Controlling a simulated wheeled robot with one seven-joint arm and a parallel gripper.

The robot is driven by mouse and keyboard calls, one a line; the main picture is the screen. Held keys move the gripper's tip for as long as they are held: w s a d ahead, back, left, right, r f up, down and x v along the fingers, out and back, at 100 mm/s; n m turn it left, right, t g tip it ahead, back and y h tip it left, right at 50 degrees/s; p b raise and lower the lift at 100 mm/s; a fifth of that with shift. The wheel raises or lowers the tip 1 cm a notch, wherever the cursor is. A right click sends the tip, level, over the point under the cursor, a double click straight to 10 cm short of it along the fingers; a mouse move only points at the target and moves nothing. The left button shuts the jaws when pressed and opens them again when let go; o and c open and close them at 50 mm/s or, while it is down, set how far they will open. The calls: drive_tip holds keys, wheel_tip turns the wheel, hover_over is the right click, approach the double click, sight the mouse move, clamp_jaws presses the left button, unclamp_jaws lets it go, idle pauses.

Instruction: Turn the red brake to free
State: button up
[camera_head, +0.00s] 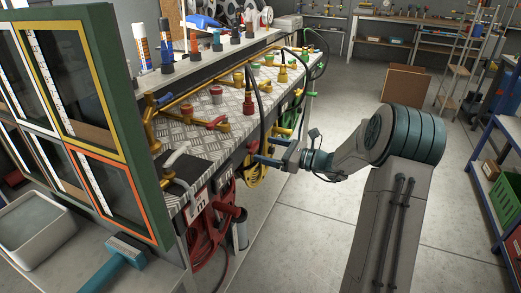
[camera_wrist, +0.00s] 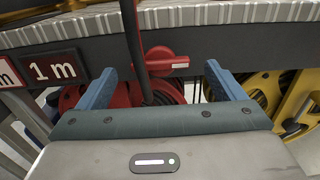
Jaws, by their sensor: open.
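The red brake (camera_wrist: 160,58) is a round knob with a short bar and a pale mark, on the dark front rail under the bench edge in the wrist view. The bar points sideways to the right. My gripper (camera_wrist: 160,70) is open, with one blue finger on each side of the brake and apart from it. In the head view my gripper (camera_head: 263,151) is at the bench front. A red hose reel (camera_wrist: 75,97) sits below the rail, partly hidden by my gripper. A dark hose (camera_wrist: 132,40) hangs just left of the brake, between the fingers.
A yellow reel (camera_wrist: 260,88) is right of the red one. A "1 m" sign (camera_wrist: 55,67) is on the rail at left. The bench top (camera_head: 200,118) holds several valves and fittings. The floor (camera_head: 300,235) is clear beside the bench.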

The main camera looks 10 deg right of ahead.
sight(257, 147)
drive_tip(key=shift+x, duration=1.55)
drive_tip(key=shift+c, duration=0.3)
drive_tip(key=c, duration=0.9)
drive_tip(key=shift+c, duration=0.2)
